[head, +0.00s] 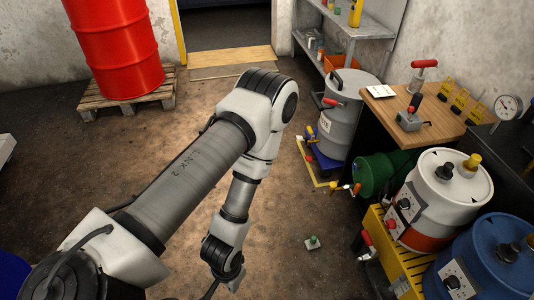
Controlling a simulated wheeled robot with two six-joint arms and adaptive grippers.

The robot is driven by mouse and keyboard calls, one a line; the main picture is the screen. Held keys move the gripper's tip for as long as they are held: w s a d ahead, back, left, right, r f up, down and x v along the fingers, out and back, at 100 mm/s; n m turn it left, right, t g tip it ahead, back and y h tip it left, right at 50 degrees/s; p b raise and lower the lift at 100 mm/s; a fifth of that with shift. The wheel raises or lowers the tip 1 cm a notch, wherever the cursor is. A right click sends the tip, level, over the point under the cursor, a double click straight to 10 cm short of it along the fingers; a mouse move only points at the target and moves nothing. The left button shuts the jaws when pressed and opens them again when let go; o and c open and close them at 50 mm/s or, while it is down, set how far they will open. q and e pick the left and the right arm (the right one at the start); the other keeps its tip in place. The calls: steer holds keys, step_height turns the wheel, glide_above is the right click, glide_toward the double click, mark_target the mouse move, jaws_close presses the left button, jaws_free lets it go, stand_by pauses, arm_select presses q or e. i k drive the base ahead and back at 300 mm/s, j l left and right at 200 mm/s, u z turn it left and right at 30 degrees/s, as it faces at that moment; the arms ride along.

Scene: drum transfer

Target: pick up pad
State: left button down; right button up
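A small flat white object (381,91), which may be the pad, lies on the wooden bench top (440,118) at the right. My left arm comes in from the lower left and bends down at the middle. Its wrist reaches the bottom edge, and the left gripper is below the picture. My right arm and gripper do not show.
A red drum (115,45) stands on a wooden pallet (127,95). At the right are a grey drum (340,115), a green drum (383,174), a white drum (440,200) and a blue drum (490,255). A gauge (507,107) stands by the bench. The middle floor is mostly clear.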

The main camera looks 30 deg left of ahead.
mark_target(313, 244)
steer(key=u, duration=0.5)
steer(key=i+j+z, duration=0.2)
steer(key=j+z, duration=0.15)
steer(key=i+j+z, duration=0.1)
steer(key=j+z, duration=0.2)
steer(key=i+j+z, duration=0.1)
steer(key=j+z, duration=0.25)
steer(key=j, duration=0.15)
steer(key=j+z, duration=0.35)
steer(key=i+j, duration=0.05)
